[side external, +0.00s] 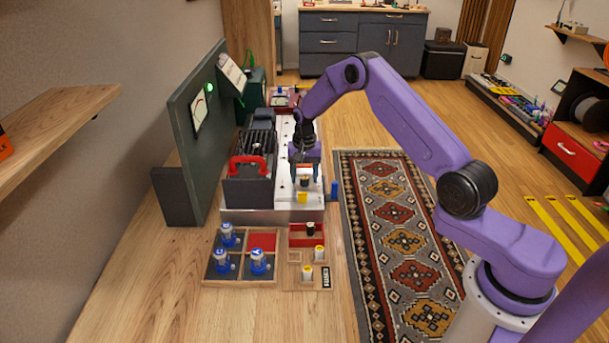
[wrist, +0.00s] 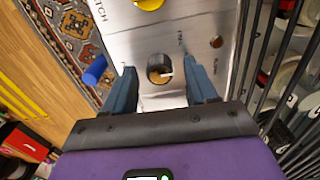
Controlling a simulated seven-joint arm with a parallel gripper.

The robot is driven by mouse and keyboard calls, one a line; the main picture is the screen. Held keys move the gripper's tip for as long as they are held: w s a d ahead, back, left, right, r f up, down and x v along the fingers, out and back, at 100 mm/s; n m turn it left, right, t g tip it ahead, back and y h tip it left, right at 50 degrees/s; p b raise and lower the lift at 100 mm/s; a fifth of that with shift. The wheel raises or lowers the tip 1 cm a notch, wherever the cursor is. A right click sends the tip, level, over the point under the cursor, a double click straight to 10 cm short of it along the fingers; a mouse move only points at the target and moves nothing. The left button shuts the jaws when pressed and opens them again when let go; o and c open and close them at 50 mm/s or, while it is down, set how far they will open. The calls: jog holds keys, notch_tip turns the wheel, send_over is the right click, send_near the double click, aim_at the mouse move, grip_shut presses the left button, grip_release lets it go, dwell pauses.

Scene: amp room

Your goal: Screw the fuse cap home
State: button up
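My gripper (side external: 305,178) points down over the front part of the metal amp chassis (side external: 262,216). In the wrist view, my gripper (wrist: 162,72) is open, with its blue fingers apart. A small round dark-rimmed fitting with a tan face and a pale mark, apparently the fuse cap (wrist: 159,70) in its holder, lies between the fingertips with a gap on both sides. In the side view a dark-topped cap (side external: 305,181) shows between the fingers. I cannot tell how deeply it is seated.
A yellow piece (side external: 302,197) and a blue piece (side external: 334,190) sit near the chassis front. A red handle (side external: 248,162) stands left of my gripper.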

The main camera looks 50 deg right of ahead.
aim_at(304, 178)
notch_tip(304, 178, up, 17)
jog(key=shift+r, duration=0.2)
dwell(0.6)
jog(key=s+a+r+n, duration=0.2)
jog(key=s+a+n, duration=0.3)
jog(key=s+a, duration=0.35)
jog(key=s+a+r+n, duration=0.3)
jog(key=s+a+n, duration=0.2)
jog(key=s+a, duration=0.3)
jog(key=s+d+f+n, duration=0.1)
jog(key=s+n, duration=1)
jog(key=s, duration=1.6)
jog(key=shift+d+f+n, duration=0.35)
jog(key=shift+f+n, duration=0.05)
jog(key=shift+f, duration=0.2)
